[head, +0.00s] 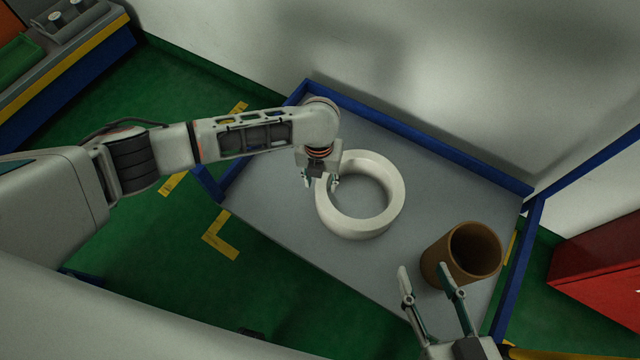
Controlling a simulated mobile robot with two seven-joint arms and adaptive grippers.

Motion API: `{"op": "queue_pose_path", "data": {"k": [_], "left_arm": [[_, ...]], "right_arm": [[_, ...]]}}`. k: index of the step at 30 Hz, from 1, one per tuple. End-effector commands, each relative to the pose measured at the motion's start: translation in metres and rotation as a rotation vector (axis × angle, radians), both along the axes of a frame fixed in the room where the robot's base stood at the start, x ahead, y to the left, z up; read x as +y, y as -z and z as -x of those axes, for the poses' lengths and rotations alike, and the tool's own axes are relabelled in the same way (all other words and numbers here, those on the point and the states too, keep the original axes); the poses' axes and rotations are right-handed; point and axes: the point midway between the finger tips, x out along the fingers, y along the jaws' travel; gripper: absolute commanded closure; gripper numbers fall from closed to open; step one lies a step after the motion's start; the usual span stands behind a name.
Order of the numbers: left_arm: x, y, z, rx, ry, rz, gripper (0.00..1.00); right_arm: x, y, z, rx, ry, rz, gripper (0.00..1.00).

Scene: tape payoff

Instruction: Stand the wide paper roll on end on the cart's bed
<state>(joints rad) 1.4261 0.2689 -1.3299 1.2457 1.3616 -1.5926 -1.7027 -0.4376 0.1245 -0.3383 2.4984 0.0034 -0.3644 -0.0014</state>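The wide paper roll (384,214), a thick white ring, rests on the cart's grey bed (275,215) with its round hole facing up. My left gripper (320,181) is at the roll's upper left wall. Its fingers are apart, one outside the ring and one at the hole's inner edge, with a gap showing on the outer side. My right gripper (426,280) is open and empty, low in the picture. One of its fingers overlaps the brown tube's left side in the view; I cannot tell if they touch.
A hollow brown tube (436,258) stands on the bed's right part. Blue rails (430,150) edge the bed, with a white wall behind. A red cabinet (600,262) is at the right. The bed left of the roll is clear.

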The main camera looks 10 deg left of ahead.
Motion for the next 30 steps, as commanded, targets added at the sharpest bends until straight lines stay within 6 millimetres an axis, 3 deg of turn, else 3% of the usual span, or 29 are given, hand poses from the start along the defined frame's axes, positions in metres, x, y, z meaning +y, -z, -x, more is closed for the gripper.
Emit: {"op": "queue_pose_path", "data": {"k": [1,3,12,21,30], "left_arm": [[0.0,-0.025,-0.008,-0.02,0.001,0.001,0.62],[0.001,-0.041,-0.009,-0.021,-0.002,0.001,0.62],[0.002,-0.089,-0.005,-0.013,-0.001,0.001,0.62],[0.003,-0.097,-0.001,-0.002,-0.001,-0.001,0.62],[0.002,-0.096,-0.001,-0.002,-0.001,0.0,0.62]], "right_arm": [[-0.003,-0.009,-0.004,-0.019,-0.004,0.02,0.6],[-0.008,-0.003,-0.001,-0.008,-0.009,0.05,0.6],[-0.027,0.023,0.015,0.051,-0.027,0.144,0.6],[-0.036,0.038,0.023,0.08,-0.034,0.176,0.6],[-0.033,0.036,0.024,0.081,-0.032,0.169,0.6]]}}
